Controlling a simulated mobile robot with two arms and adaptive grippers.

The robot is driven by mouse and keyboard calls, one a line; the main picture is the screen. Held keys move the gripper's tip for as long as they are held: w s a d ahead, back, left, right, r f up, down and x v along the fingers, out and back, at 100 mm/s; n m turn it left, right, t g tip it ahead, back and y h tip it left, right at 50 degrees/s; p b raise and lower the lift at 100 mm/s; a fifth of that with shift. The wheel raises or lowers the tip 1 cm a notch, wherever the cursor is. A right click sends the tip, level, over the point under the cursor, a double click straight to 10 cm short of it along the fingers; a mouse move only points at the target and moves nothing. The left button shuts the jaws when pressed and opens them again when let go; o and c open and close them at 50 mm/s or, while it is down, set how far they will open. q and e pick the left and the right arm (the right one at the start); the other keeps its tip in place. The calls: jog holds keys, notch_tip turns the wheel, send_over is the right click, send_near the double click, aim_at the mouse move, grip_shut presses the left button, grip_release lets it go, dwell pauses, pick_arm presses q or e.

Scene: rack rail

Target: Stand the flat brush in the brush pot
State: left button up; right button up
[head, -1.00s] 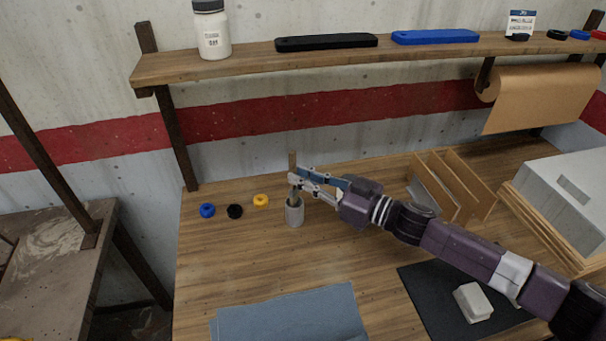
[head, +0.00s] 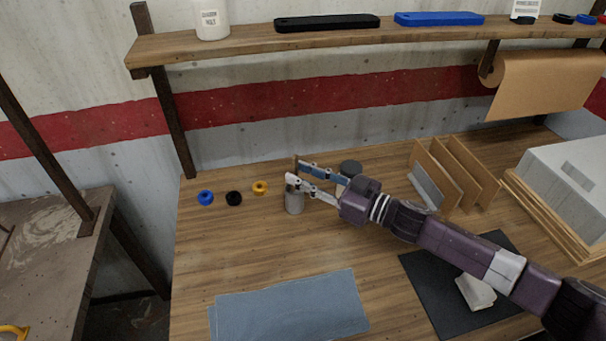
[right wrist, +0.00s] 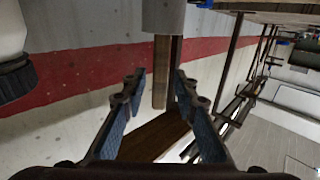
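The grey brush pot (head: 294,203) stands upright on the bench, left of my right arm. The brown handle of the flat brush (head: 296,161) rises above the pot's mouth, roughly upright; its bristles are hidden. My right gripper (head: 294,172) reaches in from the right just above the pot, with its two fingers apart. In the right wrist view the fingers stand open, and the brush handle (right wrist: 161,70) runs from the pot (right wrist: 163,16) between them, with gaps beside it. My left gripper is not in view.
Blue (head: 205,198), black (head: 234,198) and yellow (head: 260,187) rings lie left of the pot. A blue cloth (head: 290,306) lies in front, a wooden divider rack (head: 465,172) to the right. The shelf (head: 240,45) runs above.

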jog(key=shift+o, duration=0.4)
jog(key=v, duration=1.2)
dwell(0.5)
